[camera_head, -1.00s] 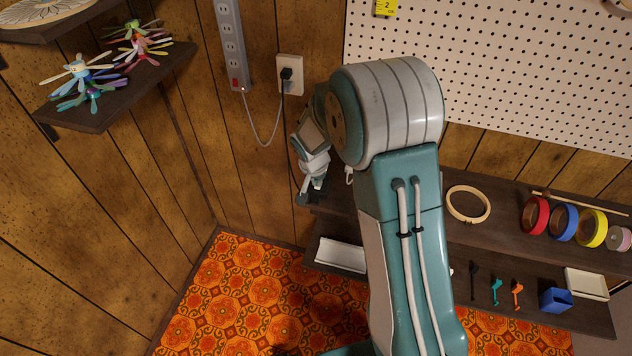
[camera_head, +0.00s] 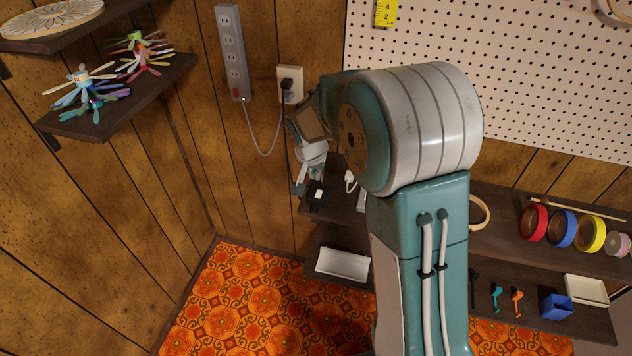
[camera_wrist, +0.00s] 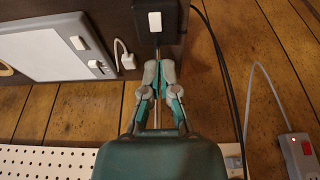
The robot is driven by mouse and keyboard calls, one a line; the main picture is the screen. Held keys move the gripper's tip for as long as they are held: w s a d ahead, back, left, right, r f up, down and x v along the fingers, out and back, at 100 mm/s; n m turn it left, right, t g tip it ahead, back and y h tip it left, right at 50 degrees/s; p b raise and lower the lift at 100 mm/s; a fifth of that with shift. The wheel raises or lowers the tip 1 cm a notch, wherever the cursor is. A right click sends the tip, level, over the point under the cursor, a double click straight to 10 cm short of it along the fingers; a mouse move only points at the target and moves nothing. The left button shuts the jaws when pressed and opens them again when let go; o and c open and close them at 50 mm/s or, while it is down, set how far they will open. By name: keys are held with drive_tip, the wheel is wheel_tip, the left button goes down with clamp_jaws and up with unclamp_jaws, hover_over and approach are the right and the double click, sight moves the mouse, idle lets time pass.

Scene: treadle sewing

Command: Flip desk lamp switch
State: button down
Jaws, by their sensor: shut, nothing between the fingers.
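A small black switch box with a white rocker (camera_wrist: 155,21) shows at the top of the wrist view, at the corner of the dark shelf. In the head view the black box (camera_head: 317,197) lies at the shelf's left end. My gripper (camera_wrist: 159,66) is shut and empty. In the wrist view its fingertips point at the box and show just below its near edge; I cannot tell whether they touch it. In the head view my gripper (camera_head: 314,172) is just above the box, partly hidden behind my own arm. No lamp head is clearly visible.
A white panel (camera_wrist: 40,50) with its own switch and a white plug (camera_wrist: 127,57) lie beside the box. Dark cables hang by the shelf edge. A power strip (camera_head: 232,52) and wall outlet (camera_head: 290,80) are on the wall. The dark shelf (camera_head: 520,205) holds tape rolls further right.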

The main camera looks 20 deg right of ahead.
drive_tip(key=s+v, duration=0.1)
drive_tip(key=v, duration=0.5)
drive_tip(key=shift+a, duration=0.15)
drive_tip(key=s+d+r+n+t, duration=0.1)
drive_tip(key=s+d+r+n, duration=0.1)
drive_tip(key=s+r, duration=0.8)
drive_tip(key=s+r+n+t+y, duration=0.1)
drive_tip(key=s+n, duration=0.3)
drive_tip(key=s, duration=1.2)
drive_tip(key=shift+s+r+t+y, duration=0.15)
drive_tip(key=shift+s+t+y, duration=0.15)
drive_tip(key=shift+t, duration=0.1)
